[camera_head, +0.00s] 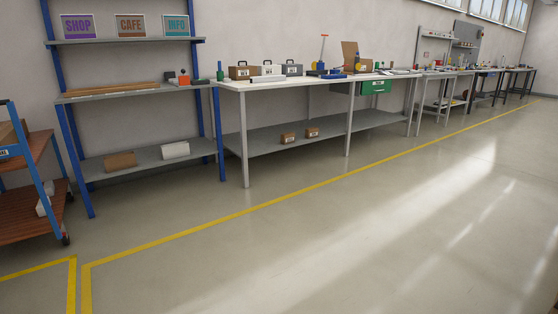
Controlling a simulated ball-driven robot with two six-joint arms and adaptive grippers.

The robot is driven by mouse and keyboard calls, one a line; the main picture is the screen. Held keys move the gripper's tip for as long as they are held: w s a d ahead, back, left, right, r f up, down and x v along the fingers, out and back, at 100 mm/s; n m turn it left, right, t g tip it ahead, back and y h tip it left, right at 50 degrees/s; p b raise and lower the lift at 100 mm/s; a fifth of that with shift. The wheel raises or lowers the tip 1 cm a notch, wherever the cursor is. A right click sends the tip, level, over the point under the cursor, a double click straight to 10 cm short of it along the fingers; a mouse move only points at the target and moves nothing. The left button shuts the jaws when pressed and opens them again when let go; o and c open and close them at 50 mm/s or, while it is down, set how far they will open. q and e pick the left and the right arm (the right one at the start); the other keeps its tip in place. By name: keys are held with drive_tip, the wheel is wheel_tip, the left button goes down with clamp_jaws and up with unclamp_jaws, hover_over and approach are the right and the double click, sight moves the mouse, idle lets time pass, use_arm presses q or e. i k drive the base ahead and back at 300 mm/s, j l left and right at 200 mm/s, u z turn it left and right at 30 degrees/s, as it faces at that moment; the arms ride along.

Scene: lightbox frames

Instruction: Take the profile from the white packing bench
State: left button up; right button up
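The packing bench with a white top (232,86) stands against the wall in the middle of the head view, some way off. On it I see a brown box (243,73), a white box (273,70), a grey box (292,70), blue items (326,73) with an upright red-topped tool, and an open carton (350,55). Smaller items towards its right end are too small to name. I cannot make out a profile on the bench for certain. Neither of my grippers is in view.
A blue-post shelf (130,93) with signs and long brown pieces (112,89) stands left of the bench. A wooden-decked trolley (35,205) is at far left. More benches (440,73) line the wall rightward. The floor beyond the yellow line (250,210) is clear.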

sight(280, 78)
drive_tip(key=i, duration=3.05)
drive_tip(key=i+l+u, duration=0.15)
drive_tip(key=i, duration=0.75)
drive_tip(key=i+j, duration=0.3)
drive_tip(key=j, duration=0.15)
drive_tip(key=i+j+z, duration=0.1)
drive_tip(key=i+j, duration=0.25)
drive_tip(key=j, duration=0.1)
